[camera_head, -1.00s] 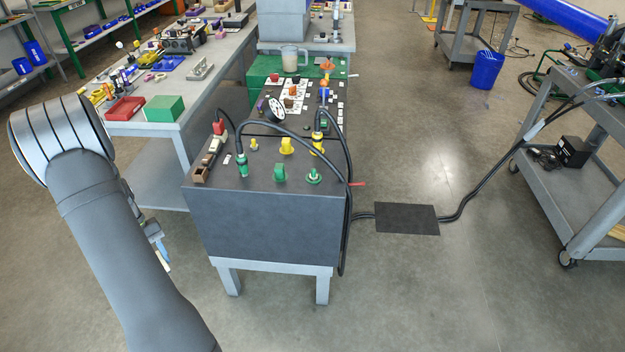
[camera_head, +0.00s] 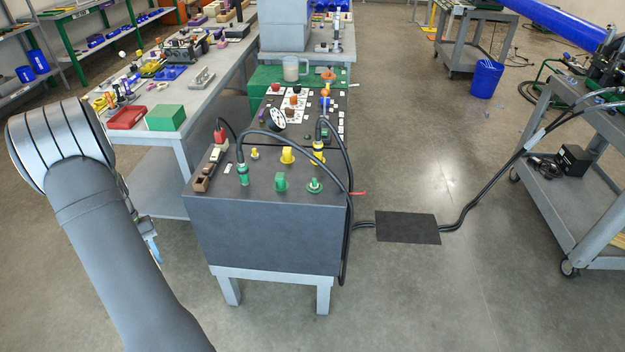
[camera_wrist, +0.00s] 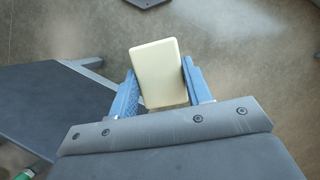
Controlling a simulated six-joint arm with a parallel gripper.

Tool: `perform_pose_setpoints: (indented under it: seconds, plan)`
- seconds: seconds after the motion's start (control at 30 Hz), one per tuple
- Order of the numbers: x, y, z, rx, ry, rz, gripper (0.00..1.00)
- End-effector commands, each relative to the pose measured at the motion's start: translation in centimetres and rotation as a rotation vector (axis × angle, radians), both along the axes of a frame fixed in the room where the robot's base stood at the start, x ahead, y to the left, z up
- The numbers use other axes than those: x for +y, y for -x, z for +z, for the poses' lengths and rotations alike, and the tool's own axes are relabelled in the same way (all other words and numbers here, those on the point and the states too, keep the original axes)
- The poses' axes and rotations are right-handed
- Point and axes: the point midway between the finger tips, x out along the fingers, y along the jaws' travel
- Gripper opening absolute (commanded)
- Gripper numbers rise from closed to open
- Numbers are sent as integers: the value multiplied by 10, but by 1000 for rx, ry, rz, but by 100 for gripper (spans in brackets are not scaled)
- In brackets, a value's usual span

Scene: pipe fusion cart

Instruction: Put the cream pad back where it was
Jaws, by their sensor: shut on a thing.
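The cream pad (camera_wrist: 158,73) is a pale, flat rectangular block in the wrist view. My gripper (camera_wrist: 160,84) is shut on it, with blue fingers against its left and right sides. The pad tilts slightly in the fingers and is held in the air, with the floor behind it. In the head view my gripper (camera_head: 151,245) shows only partly behind my arm, left of the dark cart. The pad cannot be made out there.
The dark cart top (camera_head: 215,210) holds green and yellow plugs, black cables and a row of small blocks (camera_head: 208,170) on its left edge. A grey workbench (camera_head: 170,145) with a red tray (camera_head: 127,117) and a green box (camera_head: 165,117) stands behind. Open floor lies right.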

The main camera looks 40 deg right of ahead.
Motion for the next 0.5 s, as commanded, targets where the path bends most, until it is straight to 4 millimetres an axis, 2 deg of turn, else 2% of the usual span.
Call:
perform_pose_setpoints:
  seconds: [0.03, 0.13, 0.23, 0.33, 0.5]
  plan:
    - [-2, -12, 18, -8, 0, -25, 24]
    - [-12, -33, 54, -9, 0, -64, 24]
    - [-34, -50, 85, -6, 2, -53, 24]
    - [-70, -63, 103, -3, 2, 21, 24]
    - [-135, -72, 110, 0, 2, 210, 24]
